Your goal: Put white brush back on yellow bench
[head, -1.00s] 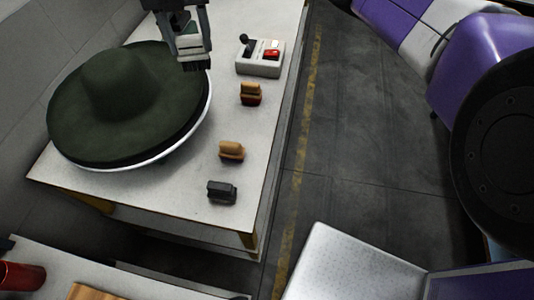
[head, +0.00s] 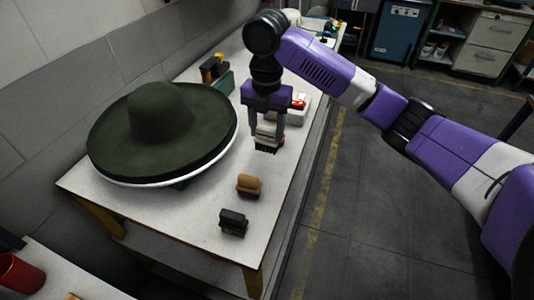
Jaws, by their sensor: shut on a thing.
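My gripper (head: 267,140) is shut on the white brush (head: 267,133), which points its dark bristles downward. It holds the brush to the right of the dark green hat (head: 165,125), over the bench. The bench (head: 200,225) has a pale top and yellow legs. I cannot tell whether the bristles touch the top. A tan brush (head: 249,186) and a black brush (head: 233,221) stand on the bench, nearer the front than my gripper. The darker brown brush is not visible now.
The hat rests on a white round plate at the bench's left. A control box (head: 296,112) with a red switch is partly hidden behind my gripper. A red cup (head: 20,277) is on a nearer table.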

